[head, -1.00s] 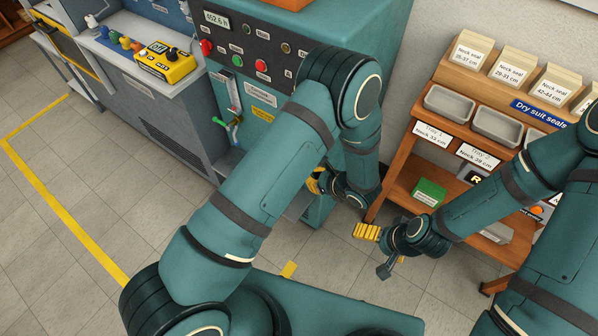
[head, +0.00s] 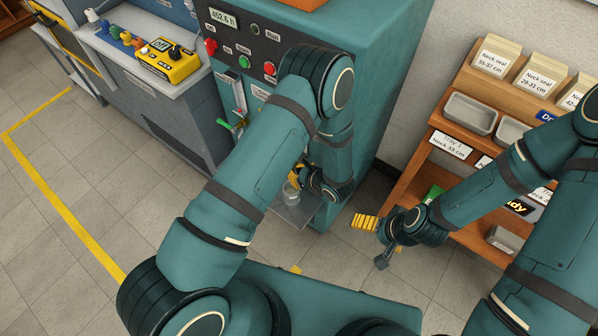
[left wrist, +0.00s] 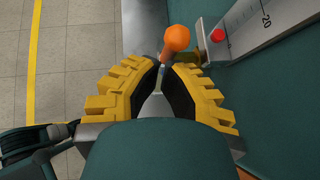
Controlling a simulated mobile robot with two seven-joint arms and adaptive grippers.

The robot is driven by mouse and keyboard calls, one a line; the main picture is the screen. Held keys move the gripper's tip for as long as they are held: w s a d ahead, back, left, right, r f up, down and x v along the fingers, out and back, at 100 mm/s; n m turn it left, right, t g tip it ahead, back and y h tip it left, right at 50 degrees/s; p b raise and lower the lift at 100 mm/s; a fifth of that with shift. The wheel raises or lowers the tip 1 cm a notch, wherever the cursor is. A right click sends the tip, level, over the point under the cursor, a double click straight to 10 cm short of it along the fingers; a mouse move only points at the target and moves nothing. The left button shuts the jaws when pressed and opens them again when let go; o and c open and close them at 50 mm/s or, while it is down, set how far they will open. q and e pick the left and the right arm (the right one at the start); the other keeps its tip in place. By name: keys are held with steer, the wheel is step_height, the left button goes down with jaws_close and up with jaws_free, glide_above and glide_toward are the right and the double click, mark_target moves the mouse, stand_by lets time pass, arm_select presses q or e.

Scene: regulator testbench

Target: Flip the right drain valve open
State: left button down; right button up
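In the left wrist view an orange ball-ended handle (left wrist: 176,38) lies just beyond the fingertips of my left gripper (left wrist: 165,74). Its thin stem runs down to the narrow gap between the dark finger pads. I cannot tell whether the pads touch it. In the head view my left gripper (head: 293,180) is low at the machine's front, partly hidden by my left arm, which also hides the orange handle. A valve with a green handle (head: 230,126) shows left of that arm. My right gripper (head: 374,243) is open and empty over the floor.
A clear jar (head: 291,192) stands on the machine's tray (head: 300,213) beside my left gripper. A scale with a red marker (left wrist: 217,35) is right of the handle. A wooden shelf (head: 397,180) with bins is at the right. Floor is free at the left.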

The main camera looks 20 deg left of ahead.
steer(key=shift+s, duration=0.1)
arm_select(q)
steer(key=shift+w+a+r+g+h, duration=0.1)
steer(key=shift+w+a+g+h, duration=0.1)
steer(key=shift+a+h, duration=0.15)
steer(key=shift+w+a+r+g+h, duration=0.1)
steer(key=shift+a+g+h, duration=0.1)
steer(key=shift+a+h, duration=0.15)
arm_select(e)
steer(key=shift+r, duration=0.15)
